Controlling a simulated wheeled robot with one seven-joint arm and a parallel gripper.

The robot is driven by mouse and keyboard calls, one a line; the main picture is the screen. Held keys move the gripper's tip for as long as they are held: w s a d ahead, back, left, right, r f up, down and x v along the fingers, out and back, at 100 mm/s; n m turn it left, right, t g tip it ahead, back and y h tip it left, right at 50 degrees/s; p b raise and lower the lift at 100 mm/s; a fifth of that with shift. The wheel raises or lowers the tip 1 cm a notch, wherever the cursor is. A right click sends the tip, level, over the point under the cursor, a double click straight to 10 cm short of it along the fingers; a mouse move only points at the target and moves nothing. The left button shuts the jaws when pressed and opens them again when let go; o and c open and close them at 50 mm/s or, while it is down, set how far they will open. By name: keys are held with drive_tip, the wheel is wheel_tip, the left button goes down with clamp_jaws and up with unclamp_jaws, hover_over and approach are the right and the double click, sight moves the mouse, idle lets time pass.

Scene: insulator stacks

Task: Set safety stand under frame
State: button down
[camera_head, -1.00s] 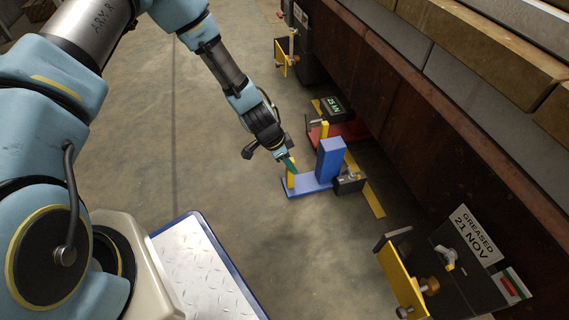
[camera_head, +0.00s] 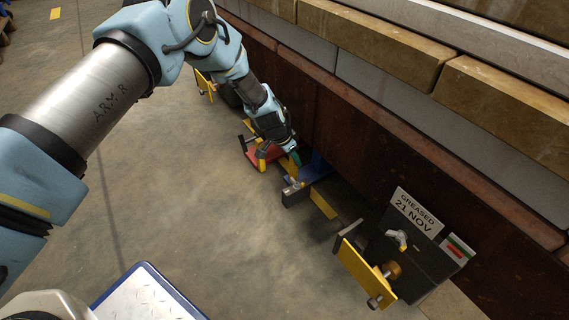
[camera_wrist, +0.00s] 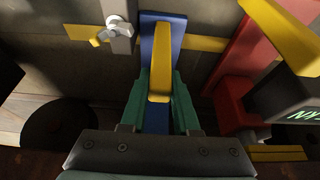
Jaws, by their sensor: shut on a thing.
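The safety stand is blue with a yellow upright handle. In the head view its blue base (camera_head: 318,168) shows partly at the lower edge of the rusty frame (camera_head: 335,125), and the rest is hidden by the frame and my gripper. My gripper (camera_head: 294,158) is low beside the frame. In the wrist view my green fingers (camera_wrist: 160,100) are shut on the yellow handle (camera_wrist: 159,70), with the blue base (camera_wrist: 160,30) below it. I cannot tell whether the base touches the floor.
A red jack (camera_head: 262,154) stands just left of the stand; its red body also shows in the wrist view (camera_wrist: 240,55). A grey block (camera_head: 294,194) and a yellow floor strip (camera_head: 323,204) lie in front. A bracket labelled "GREASED" (camera_head: 405,255) is nearer right. Open floor lies left.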

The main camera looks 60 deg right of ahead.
drive_tip(key=shift+s+d+r, duration=0.1)
drive_tip(key=shift+s+d, duration=0.1)
drive_tip(key=shift+d, duration=0.1)
drive_tip(key=c, duration=0.6)
unclamp_jaws()
drive_tip(key=shift+c, duration=0.2)
drive_tip(key=shift+w+a, duration=0.1)
drive_tip(key=p+v, duration=0.4)
drive_tip(key=v, duration=0.6)
drive_tip(key=shift+a+r, duration=0.15)
drive_tip(key=shift+r, duration=0.15)
